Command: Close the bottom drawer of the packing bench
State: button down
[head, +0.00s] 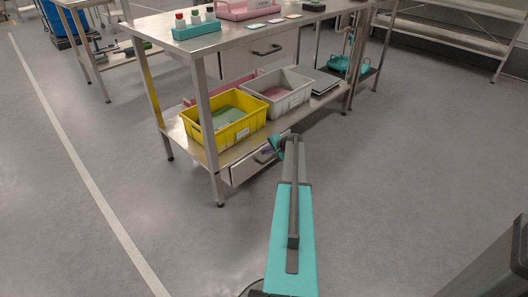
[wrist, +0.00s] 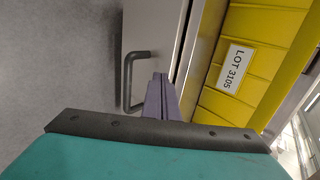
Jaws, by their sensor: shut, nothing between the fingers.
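The packing bench (head: 209,125) is a steel table with a lower shelf. Its bottom drawer (head: 243,170) hangs under that shelf and has a pale front with a dark bar handle (head: 265,155). In the wrist view the drawer front (wrist: 150,35) and the handle (wrist: 128,85) show up close. The drawer front lies near the shelf edge; I cannot tell exactly how far it stands out. My gripper (head: 277,145) is at the right part of the drawer front. Its purple fingers (wrist: 160,95) are shut and empty, beside the handle, not around it. Whether they touch the front is unclear.
A yellow bin (head: 240,131) labelled LOT 3105 and a grey bin (head: 290,105) stand on the lower shelf just above the drawer. An upper drawer (head: 250,62) sits under the tabletop. The floor in front is clear.

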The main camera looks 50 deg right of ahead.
jog(key=s+f+p+v, duration=0.1)
jog(key=p+v, duration=0.1)
jog(key=v, duration=0.9)
jog(key=shift+s+r+p, duration=0.2)
jog(key=shift+s+p, duration=0.1)
